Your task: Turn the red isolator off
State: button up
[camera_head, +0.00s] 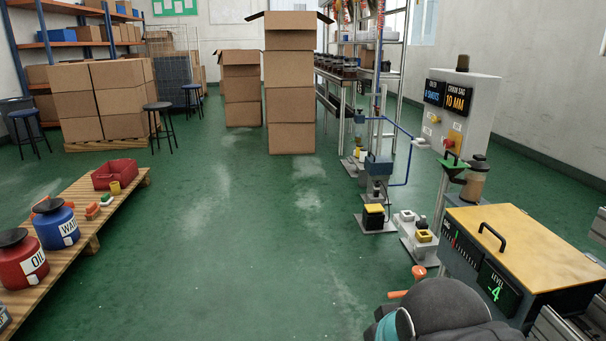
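A grey control panel (468,110) stands on a post at the right, with two lit displays on its upper face. A small red knob (448,143) sits on its lower part beside a yellow-orange plate (455,137); it looks like the red isolator. It is too small for me to tell which way its handle points. A dark rounded link of my arm with a teal band shows at the bottom, right of centre. My gripper is not visible, and nothing is seen touching the panel.
A yellow-topped bench unit (535,243) with a black handle and displays stands in front of the panel. Orange handles (397,294) show near my arm. Blue-piped equipment (378,165) stands left of the panel. A wooden pallet (110,205) with containers lies left. Green floor between is clear.

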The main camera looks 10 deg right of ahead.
aim_at(448, 143)
jog(key=z, duration=0.2)
jog(key=i, duration=2)
jog(key=z, duration=0.45)
